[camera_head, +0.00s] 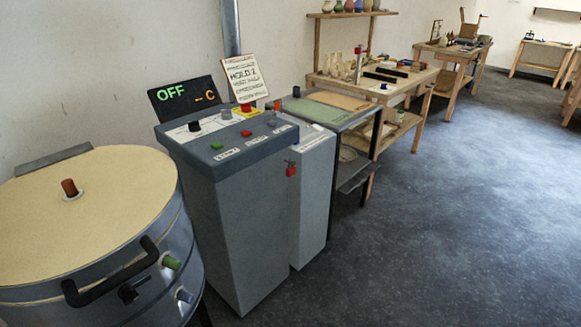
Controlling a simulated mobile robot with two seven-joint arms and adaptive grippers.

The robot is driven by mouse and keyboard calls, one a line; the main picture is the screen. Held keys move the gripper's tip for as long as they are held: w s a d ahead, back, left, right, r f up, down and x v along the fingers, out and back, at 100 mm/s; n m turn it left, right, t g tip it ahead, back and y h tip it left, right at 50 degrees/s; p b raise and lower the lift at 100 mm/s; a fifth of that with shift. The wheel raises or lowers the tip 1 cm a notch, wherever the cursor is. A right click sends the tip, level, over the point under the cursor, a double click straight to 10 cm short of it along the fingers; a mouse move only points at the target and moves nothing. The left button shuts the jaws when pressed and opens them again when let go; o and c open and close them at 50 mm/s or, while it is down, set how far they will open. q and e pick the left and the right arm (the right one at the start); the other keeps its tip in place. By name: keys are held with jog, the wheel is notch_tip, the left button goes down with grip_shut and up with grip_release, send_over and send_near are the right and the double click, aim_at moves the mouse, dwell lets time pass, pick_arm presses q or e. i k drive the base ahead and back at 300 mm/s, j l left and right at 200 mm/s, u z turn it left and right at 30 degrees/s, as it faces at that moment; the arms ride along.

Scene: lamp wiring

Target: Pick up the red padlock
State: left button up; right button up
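A small red padlock (291,170) hangs at the upper front of a narrow grey cabinet (313,200), just right of the grey control console (240,230). A short dark piece shows just above its body; the exact way it is attached is too small to tell. Neither of my grippers is in view.
A round kiln-like drum (95,210) with a tan lid and black handle stands at the left. The console carries buttons, an "OFF" display (185,98) and a sign (243,78). A dark-framed table (345,110) and wooden workbenches (400,85) line the wall. The floor (450,220) at right is clear.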

aim_at(290, 171)
jog(key=i+l+u, duration=0.1)
jog(key=i+l, duration=0.15)
jog(key=l, duration=0.15)
jog(key=i+l+u, duration=0.25)
jog(key=i+l, duration=0.25)
jog(key=l, duration=0.3)
jog(key=i+l+u, duration=0.15)
jog(key=l, duration=0.3)
jog(key=i+l+u, duration=0.1)
jog(key=i+l, duration=0.15)
jog(key=l, duration=0.2)
jog(key=i+l+u, duration=0.15)
jog(key=l, duration=0.35)
jog(key=i+l+u, duration=0.1)
jog(key=l, duration=0.35)
jog(key=i+l+u, duration=0.1)
jog(key=l, duration=0.45)
jog(key=i+j, duration=0.05)
jog(key=i, duration=0.05)
